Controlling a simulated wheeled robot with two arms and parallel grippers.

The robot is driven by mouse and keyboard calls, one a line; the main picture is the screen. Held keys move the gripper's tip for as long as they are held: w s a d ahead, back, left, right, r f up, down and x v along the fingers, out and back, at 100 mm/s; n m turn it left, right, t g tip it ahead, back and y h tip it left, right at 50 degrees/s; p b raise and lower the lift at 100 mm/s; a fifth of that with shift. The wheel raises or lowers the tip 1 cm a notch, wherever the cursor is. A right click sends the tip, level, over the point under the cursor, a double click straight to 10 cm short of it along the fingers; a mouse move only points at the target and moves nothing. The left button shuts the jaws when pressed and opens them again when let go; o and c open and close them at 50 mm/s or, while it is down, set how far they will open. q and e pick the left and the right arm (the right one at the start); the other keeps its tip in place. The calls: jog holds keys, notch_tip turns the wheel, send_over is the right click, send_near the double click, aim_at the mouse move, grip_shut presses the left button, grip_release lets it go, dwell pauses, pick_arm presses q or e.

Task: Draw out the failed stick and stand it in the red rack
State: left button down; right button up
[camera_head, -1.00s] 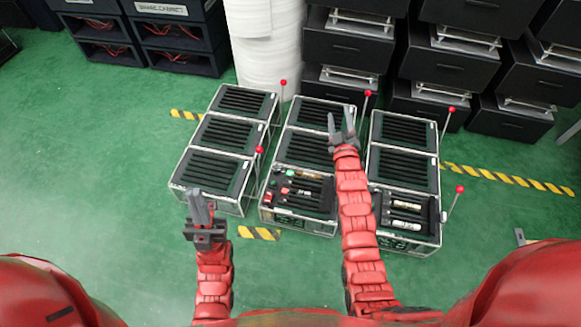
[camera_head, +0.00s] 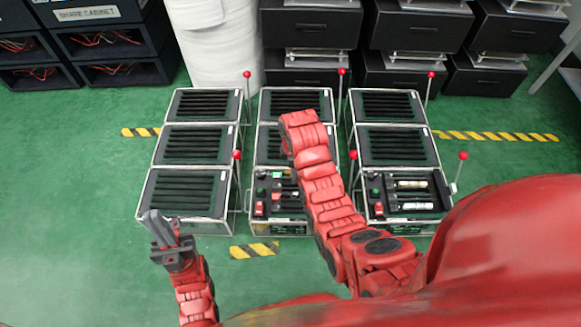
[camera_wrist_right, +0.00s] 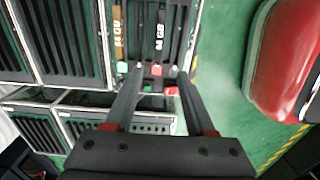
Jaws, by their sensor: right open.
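The front box of the middle column (camera_head: 263,228) holds sticks in slots, partly hidden by my right arm. In the right wrist view, a tan labelled stick (camera_wrist_right: 118,28) and a dark stick with a white label (camera_wrist_right: 160,30) lie side by side, with small green and red parts at their near ends. My right gripper (camera_wrist_right: 160,72) is open and empty, its tips close to those ends; contact is unclear. In the head view it is hidden behind its arm. My left gripper (camera_head: 163,222) hangs near the left column's front; its gap is unclear. I cannot make out a red rack.
The right column's front box (camera_head: 440,195) holds two pale sticks. Red-knobbed levers (camera_head: 237,155) stand beside the boxes. Black cabinets (camera_head: 310,20) and a white roll (camera_head: 220,45) stand behind. Green floor (camera_head: 70,170) is free at the left.

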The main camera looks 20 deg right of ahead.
aim_at(294, 193)
notch_tip(294, 193, down, 16)
jog(key=b, duration=0.4)
jog(key=shift+c, duration=0.2)
grip_shut()
dwell(1.7)
